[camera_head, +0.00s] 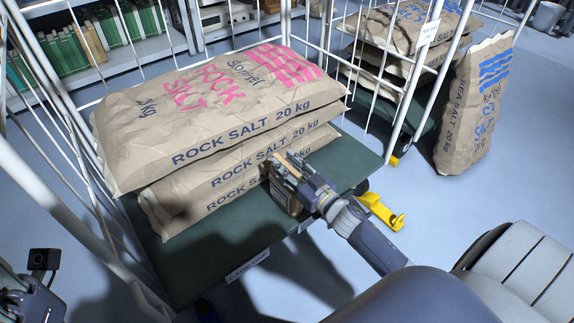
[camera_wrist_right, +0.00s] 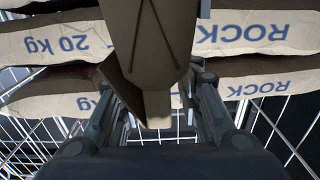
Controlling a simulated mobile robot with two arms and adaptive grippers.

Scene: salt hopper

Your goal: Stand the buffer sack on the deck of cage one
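My right gripper (camera_head: 283,172) reaches in over the front edge of the green deck (camera_head: 215,262) of the near cage, labelled as cage one (camera_head: 247,266). It is shut on a small brown pack (camera_head: 286,197), probably the buffer sack, though no name on it is readable. The pack is upright at or just above the deck, in front of the stacked sacks. In the right wrist view the brown pack (camera_wrist_right: 150,45) sits between the fingers and hides what lies behind it. Part of my left arm's end (camera_head: 30,295) shows at the lower left; its fingers are unclear.
Large rock salt sacks (camera_head: 215,115) lie stacked on the deck, with white wire sides around. A sea salt sack (camera_head: 470,110) stands on the floor by a second loaded cage (camera_head: 428,35). A yellow pedal (camera_head: 382,211) juts out in front. Shelves (camera_head: 90,45) stand behind.

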